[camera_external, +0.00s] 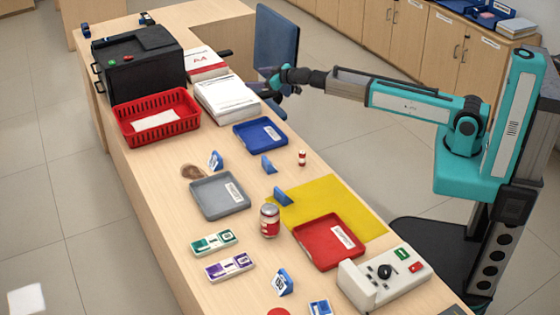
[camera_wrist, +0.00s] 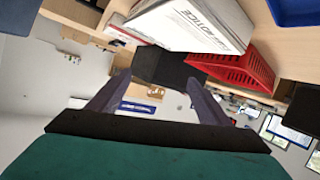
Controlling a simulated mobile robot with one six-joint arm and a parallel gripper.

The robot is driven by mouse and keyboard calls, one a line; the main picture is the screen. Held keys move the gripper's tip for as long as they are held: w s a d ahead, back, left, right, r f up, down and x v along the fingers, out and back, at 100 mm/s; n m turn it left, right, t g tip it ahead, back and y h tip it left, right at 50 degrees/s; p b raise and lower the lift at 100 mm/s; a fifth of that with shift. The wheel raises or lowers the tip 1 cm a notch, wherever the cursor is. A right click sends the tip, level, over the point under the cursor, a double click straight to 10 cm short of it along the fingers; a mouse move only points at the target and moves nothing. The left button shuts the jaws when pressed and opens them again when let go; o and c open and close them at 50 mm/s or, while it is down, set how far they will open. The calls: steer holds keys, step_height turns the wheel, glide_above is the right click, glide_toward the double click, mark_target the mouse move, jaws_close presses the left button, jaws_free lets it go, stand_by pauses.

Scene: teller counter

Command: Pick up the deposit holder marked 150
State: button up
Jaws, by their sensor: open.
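Several small blue wedge-shaped pieces with white labels stand on the counter: one behind the grey tray (camera_external: 215,160), one in front of the blue tray (camera_external: 268,165), one at the yellow mat's edge (camera_external: 283,197) and one near the front (camera_external: 283,282). A green-and-white piece (camera_external: 212,242) and a purple-and-white piece (camera_external: 230,266) lie left of the can. No number is legible, so I cannot tell which thing is marked 150. My gripper (camera_external: 272,82) is at the counter's far right edge, beside the white paper stack. Its open, empty fingers show in the wrist view (camera_wrist: 158,82).
The paper stack (camera_external: 228,99), red basket (camera_external: 158,132) and black machine (camera_external: 140,65) occupy the far end. A blue chair (camera_external: 276,40) is behind my gripper.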

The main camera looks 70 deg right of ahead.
steer(key=a+n+t+y+p, duration=0.1)
steer(key=a+n+y+p, duration=0.2)
steer(key=a, duration=2.1)
steer(key=s+a+f+n+y, duration=0.1)
steer(key=s+a, duration=0.6)
steer(key=a, duration=0.8)
steer(key=s+a+f+n+g+y+p, duration=0.1)
steer(key=s+a+y, duration=0.3)
steer(key=s+a, duration=0.4)
steer(key=s+a+f+n+g+y+p, duration=0.1)
steer(key=s+a+n+y, duration=0.2)
steer(key=a, duration=1.9)
steer(key=shift+s, duration=2.55)
steer(key=s+a+n+g+y, duration=0.1)
steer(key=s+a, duration=0.6)
steer(key=s, duration=0.2)
steer(key=s+a+f+n+g+y+p, duration=0.1)
steer(key=s+a+y, duration=0.1)
steer(key=s+a, duration=0.4)
steer(key=s, duration=0.3)
steer(key=shift+a+f+g, duration=0.3)
steer(key=shift+a+g, duration=0.05)
steer(key=shift+g, duration=0.05)
glide_toward(282, 282)
steer(key=shift+w+a+f, duration=0.25)
steer(key=shift+w+a, duration=0.25)
steer(key=shift+w, duration=0.35)
steer(key=shift+x, duration=0.8)
